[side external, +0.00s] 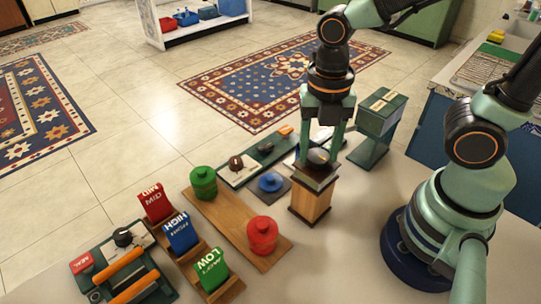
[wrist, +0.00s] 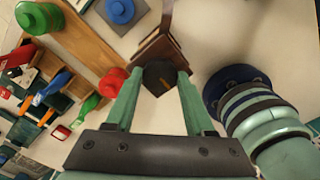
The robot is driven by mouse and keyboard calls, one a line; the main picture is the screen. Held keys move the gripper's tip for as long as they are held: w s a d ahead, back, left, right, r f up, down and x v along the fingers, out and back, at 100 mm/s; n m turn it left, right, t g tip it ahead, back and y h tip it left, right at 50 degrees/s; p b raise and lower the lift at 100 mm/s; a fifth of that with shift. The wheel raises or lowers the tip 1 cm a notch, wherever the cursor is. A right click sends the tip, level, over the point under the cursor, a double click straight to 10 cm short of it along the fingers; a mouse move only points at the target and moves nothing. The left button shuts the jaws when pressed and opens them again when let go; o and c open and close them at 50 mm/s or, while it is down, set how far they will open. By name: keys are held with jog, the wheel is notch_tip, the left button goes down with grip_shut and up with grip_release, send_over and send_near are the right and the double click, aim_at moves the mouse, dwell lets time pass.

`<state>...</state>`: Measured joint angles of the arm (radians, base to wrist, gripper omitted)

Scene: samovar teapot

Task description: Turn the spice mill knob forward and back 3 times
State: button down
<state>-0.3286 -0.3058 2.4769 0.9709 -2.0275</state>
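The spice mill (side external: 310,205) is a wooden box with a dark top, standing upright on the light table. Its dark round knob (side external: 318,157) sits on top. In the wrist view the knob (wrist: 160,77) is dark with a short orange mark pointing down and to the right. My gripper (side external: 319,160) points down over the mill, with one green finger on each side of the knob. In the wrist view my gripper's fingertips (wrist: 160,73) lie close beside the knob. I cannot tell whether both fingers touch it. The mill's body is partly hidden in the wrist view.
A wooden board with a green pot (side external: 203,182) and a red pot (side external: 262,235) lies left of the mill. A blue knob (side external: 270,182) is close by. A green box on a stand (side external: 379,112) is behind right. Red, blue and green labelled blocks stand front left.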

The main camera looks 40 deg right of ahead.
jog(key=shift+m, duration=0.3)
jog(key=m, duration=0.3)
jog(key=shift+m, duration=0.3)
jog(key=m, duration=0.9)
jog(key=shift+m, duration=1.8)
jog(key=shift+c, duration=1.3)
grip_release()
jog(key=shift+r, duration=0.1)
